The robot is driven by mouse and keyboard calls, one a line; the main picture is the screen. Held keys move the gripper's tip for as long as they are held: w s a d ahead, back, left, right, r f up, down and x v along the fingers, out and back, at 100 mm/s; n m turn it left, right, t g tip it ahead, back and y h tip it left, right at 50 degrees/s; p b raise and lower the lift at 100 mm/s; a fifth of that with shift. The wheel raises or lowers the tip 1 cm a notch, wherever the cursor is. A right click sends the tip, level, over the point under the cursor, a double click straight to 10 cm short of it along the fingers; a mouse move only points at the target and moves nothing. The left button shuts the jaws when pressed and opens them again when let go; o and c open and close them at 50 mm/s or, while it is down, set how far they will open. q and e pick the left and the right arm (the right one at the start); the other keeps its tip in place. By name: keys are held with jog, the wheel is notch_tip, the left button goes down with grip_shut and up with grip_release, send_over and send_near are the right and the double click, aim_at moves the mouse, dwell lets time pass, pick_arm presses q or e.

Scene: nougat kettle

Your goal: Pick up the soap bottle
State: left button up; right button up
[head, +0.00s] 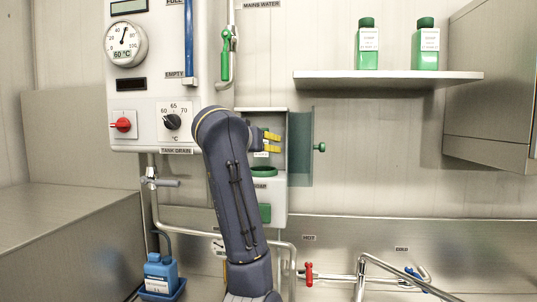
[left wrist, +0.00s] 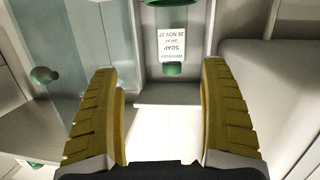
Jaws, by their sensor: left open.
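My left gripper (left wrist: 170,120) is open, its two yellow fingers spread with nothing gripped between them. In the head view it is partly hidden by my arm and sits at the open white wall cabinet (head: 281,122). My right gripper is not in view.
The cabinet's clear door (head: 300,148) stands open to the right with a green knob (head: 320,147). The shelf (head: 390,78) juts out at upper right. A blue bottle (head: 160,272) stands low left. Pipes and a red valve (head: 308,273) run along the bottom.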

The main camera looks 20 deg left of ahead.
aim_at(263, 155)
pick_arm(q)
jog(key=shift+g+y, duration=0.5)
jog(key=shift+y, duration=0.3)
jog(key=x, duration=1.6)
jog(key=shift+s+a+f, duration=0.1)
jog(key=shift+a+f, duration=0.15)
jog(key=shift+a, duration=0.15)
jog(key=shift+c, duration=0.3)
jog(key=c, duration=1.2)
